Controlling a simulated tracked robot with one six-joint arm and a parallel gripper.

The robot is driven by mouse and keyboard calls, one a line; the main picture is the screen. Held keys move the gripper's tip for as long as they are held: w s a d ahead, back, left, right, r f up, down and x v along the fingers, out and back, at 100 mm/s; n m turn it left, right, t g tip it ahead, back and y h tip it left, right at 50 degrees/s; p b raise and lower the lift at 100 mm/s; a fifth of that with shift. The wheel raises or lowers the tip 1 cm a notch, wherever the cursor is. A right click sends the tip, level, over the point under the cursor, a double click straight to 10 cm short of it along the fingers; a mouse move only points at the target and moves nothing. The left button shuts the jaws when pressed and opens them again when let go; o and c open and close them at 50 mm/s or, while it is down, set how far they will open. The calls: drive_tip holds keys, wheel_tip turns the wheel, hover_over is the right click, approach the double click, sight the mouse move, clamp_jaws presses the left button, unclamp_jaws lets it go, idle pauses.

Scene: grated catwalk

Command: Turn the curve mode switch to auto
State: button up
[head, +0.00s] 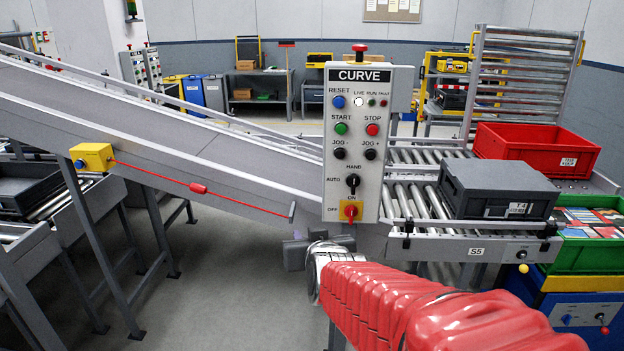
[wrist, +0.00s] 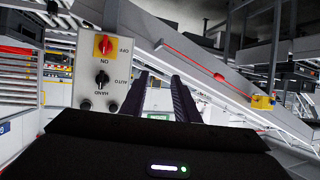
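The curve mode switch (head: 352,181) is a black knob low on the grey CURVE panel (head: 335,210). HAND is printed above it and AUTO to its left. Its handle looks upright, toward HAND, in the head view. In the wrist view the panel appears upside down, with the mode switch (wrist: 97,84) left of the fingers. My gripper (wrist: 160,76) is open and empty, its two dark fingers apart with a clear gap. In the head view my gripper is partly hidden at the end of my red-sleeved arm, below the panel's lower left edge.
Just below the mode switch is a red ON/OFF switch on a yellow plate (head: 351,211). Black jog knobs (head: 340,153) sit above. A red pull cord (head: 198,188) runs along the sloping conveyor at left. A grey lidded box (head: 500,190) stands on rollers at right.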

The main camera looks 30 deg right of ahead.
drive_tip(key=d+r+m+t+h, duration=0.2)
drive_tip(key=d+h, duration=0.4)
drive_tip(key=d, duration=0.7)
drive_tip(key=shift+w+d+r+m, duration=0.25)
drive_tip(key=shift+w+d+m, duration=0.05)
drive_tip(key=shift+d+m, duration=0.1)
